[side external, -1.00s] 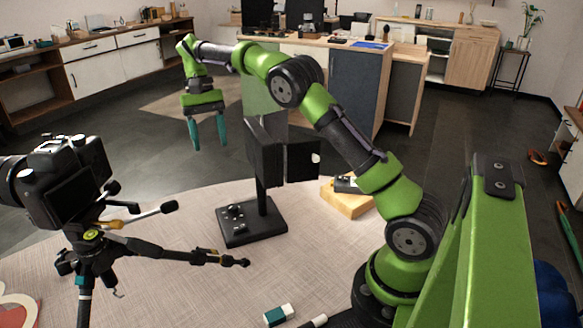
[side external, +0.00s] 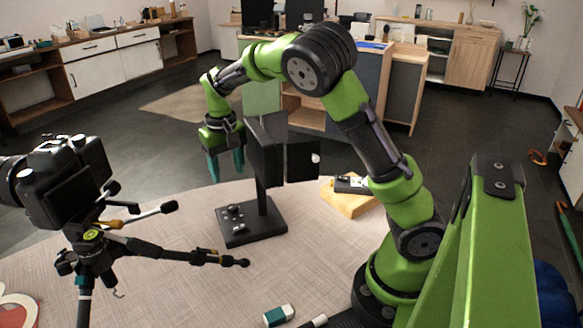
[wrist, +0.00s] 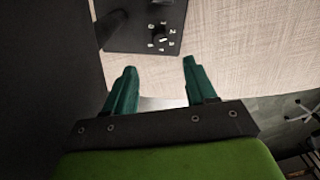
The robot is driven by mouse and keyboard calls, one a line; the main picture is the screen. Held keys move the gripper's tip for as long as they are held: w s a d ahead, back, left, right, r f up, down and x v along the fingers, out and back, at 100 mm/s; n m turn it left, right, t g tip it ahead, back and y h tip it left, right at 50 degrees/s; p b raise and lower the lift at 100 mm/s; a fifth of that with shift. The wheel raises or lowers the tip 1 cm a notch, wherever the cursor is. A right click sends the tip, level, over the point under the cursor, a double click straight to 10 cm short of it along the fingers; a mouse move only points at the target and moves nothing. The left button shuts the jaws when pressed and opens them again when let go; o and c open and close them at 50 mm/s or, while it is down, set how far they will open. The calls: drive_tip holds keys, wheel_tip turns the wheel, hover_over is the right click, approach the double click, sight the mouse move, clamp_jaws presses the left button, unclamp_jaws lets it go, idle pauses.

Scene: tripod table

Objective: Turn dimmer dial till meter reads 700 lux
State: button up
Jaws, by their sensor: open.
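The dimmer dial (wrist: 158,30) is a small black knob with white numbers around it, on the black lamp base (side external: 264,232). In the side view a small knob (side external: 233,209) stands on that base. My gripper (side external: 227,174) is open and empty, above and behind the base. In the wrist view my gripper's teal fingers (wrist: 156,72) are apart, with the dial ahead of them near the top edge. A small device on a wooden block (side external: 347,203) stands right of the lamp; it may be the meter, but its reading is too small to tell.
The lamp's upright black panels (side external: 267,150) rise close to the right of my gripper. A camera on a tripod (side external: 70,190) stands at left, its handle (side external: 155,213) reaching toward the base. An eraser-like block (side external: 279,316) lies at the front. The table's middle front is clear.

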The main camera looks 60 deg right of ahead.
sight(232, 206)
wheel_tip(232, 206, down, 11)
drive_tip(key=shift+r, duration=0.1)
idle(0.3)
clamp_jaws()
drive_tip(key=m, duration=0.4)
drive_tip(key=shift+m, duration=0.4)
unclamp_jaws()
wheel_tip(232, 206, up, 17)
idle(0.6)
